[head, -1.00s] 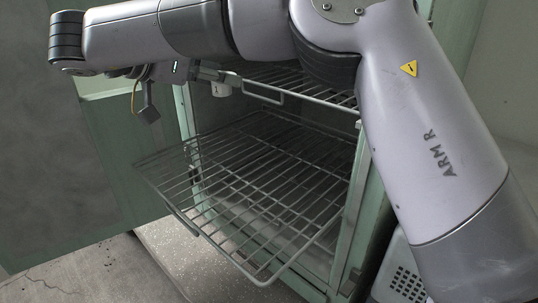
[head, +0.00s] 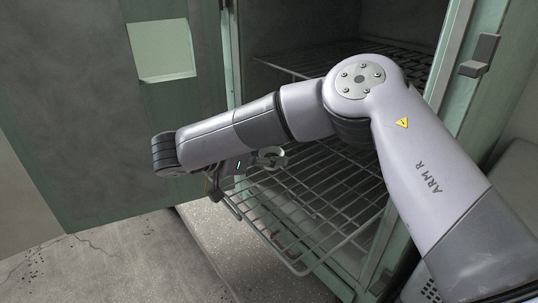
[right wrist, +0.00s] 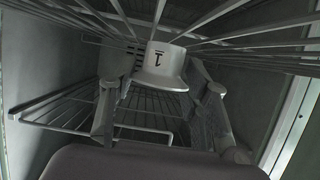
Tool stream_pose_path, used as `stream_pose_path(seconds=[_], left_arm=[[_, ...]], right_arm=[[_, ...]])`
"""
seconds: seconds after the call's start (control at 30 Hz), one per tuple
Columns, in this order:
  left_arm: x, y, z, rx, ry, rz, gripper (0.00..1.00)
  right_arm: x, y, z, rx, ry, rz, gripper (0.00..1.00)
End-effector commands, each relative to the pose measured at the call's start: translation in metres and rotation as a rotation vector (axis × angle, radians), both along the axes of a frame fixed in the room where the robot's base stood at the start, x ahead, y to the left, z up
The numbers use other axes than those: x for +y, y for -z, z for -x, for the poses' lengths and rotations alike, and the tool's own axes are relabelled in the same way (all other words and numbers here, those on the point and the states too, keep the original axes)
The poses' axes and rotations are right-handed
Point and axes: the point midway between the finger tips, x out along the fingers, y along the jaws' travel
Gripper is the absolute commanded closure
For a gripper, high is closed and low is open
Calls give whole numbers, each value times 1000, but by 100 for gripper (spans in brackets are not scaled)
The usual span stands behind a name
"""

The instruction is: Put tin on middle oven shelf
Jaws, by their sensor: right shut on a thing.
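In the head view the tin (head: 271,154) shows small and partly hidden beside my right gripper (head: 258,162), over the left part of the pulled-out wire shelf (head: 320,205). Another wire shelf (head: 305,65) sits higher in the oven. In the wrist view, rack wires run close to the tin; I cannot tell whether they touch it. My left gripper is not in view.
The green oven door (head: 90,130) with a pale pane stands open at the left. The oven's right frame (head: 462,75) carries a latch (head: 479,56). My right arm crosses the opening and hides part of the shelves. Cracked concrete (head: 120,265) lies below.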

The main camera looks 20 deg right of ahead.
Motion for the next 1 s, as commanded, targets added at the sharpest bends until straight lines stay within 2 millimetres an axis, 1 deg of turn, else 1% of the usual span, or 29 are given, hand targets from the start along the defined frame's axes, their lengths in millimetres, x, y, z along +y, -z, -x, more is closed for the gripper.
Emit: stream_pose_path(seconds=[0.03, 0.1, 0.37, 0.47, 0.5, 0.8, 1.0], left_arm=[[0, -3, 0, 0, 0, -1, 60], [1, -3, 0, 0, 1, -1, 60], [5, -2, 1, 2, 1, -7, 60], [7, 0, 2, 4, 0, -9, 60], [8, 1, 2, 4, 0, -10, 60], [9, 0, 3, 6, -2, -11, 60], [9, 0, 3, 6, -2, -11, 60]], right_arm=[[0, 5, 0, 3, 1, 0, 84], [0, 9, 0, 1, 1, -1, 84], [0, 11, 0, -1, 0, 0, 84], [0, 14, 0, -1, 0, 0, 84], [0, 14, 0, -1, 0, 0, 56], [0, 14, 0, -1, 0, 0, 36], [0, 13, 0, -1, 0, 0, 36]])
